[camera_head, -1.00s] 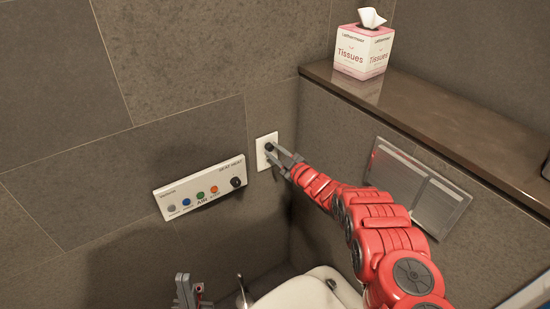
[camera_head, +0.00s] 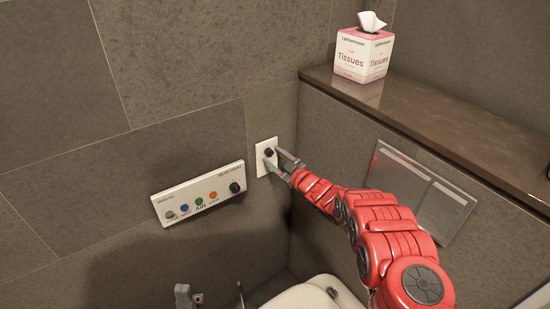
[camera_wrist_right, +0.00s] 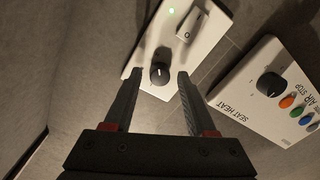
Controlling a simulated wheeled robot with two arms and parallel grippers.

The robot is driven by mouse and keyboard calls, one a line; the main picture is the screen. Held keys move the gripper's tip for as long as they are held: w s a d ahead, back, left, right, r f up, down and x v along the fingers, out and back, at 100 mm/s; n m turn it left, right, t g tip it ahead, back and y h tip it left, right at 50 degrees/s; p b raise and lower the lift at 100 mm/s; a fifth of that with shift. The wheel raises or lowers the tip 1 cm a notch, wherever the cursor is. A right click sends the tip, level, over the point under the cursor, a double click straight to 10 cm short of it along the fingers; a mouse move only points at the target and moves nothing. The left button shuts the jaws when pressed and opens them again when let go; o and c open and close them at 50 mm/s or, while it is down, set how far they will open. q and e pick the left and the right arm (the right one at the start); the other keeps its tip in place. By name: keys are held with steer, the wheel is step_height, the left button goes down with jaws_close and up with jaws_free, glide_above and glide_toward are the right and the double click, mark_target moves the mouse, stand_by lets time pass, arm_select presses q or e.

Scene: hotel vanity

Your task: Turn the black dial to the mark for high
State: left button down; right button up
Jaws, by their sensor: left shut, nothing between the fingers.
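A small white wall plate (camera_head: 262,165) carries a black dial (camera_head: 269,152). In the wrist view the dial (camera_wrist_right: 160,73) shows a short pale pointer line; no readable marks show around it. The same plate has a white rocker switch (camera_wrist_right: 192,25) and a lit green lamp (camera_wrist_right: 172,11). My right gripper (camera_head: 281,163) is open, its fingers at either side of the dial, with gaps in the wrist view (camera_wrist_right: 156,80). A second black dial (camera_head: 235,187) sits on the SEAT HEAT panel (camera_head: 222,181). My left gripper (camera_head: 188,294) is shut and empty, low in the head view.
The panel also has several coloured buttons (camera_head: 199,201). A tissue box (camera_head: 363,54) stands on the brown ledge (camera_head: 430,120) at right. A metal wall plate (camera_head: 420,190) is below the ledge. A white toilet (camera_head: 305,295) is at the bottom.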

stand_by(0.3)
steer(key=p+v, duration=1.6)
steer(key=v, duration=0.1)
steer(key=shift+s, duration=0.25)
